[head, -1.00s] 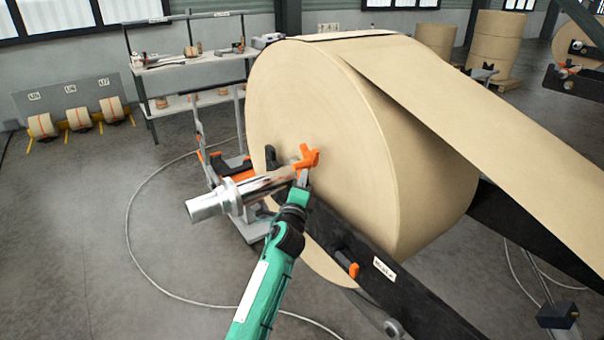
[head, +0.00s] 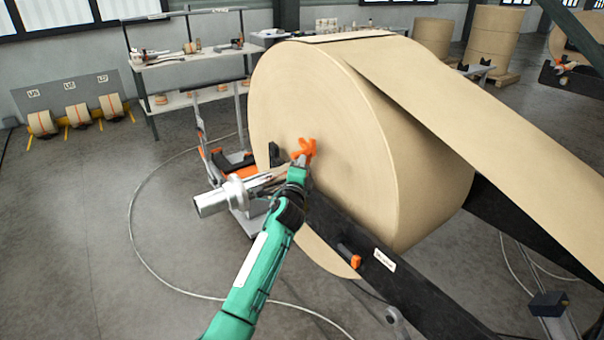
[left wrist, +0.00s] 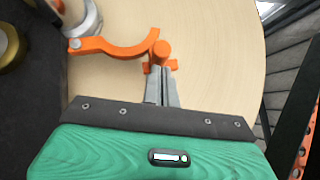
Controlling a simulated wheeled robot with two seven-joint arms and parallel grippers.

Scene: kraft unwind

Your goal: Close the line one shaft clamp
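The orange shaft clamp (head: 305,149) stands out at the face of the big kraft roll (head: 420,190), by the inner part of the silver shaft (head: 212,202). In the left wrist view its curved arm (left wrist: 120,48) is swung up, apart from the shaft end (left wrist: 85,22), so the clamp looks open. My left gripper (head: 299,168) is at the clamp. In the left wrist view its fingers (left wrist: 161,75) are close together on the clamp's orange knob (left wrist: 161,52). The fingertips are partly hidden by the knob. My right gripper is not in view.
A black beam (head: 410,290) with a small orange handle (head: 348,253) runs below the roll. An orange and grey cart (head: 240,180) stands behind the shaft. A cable (head: 140,255) lies on the floor.

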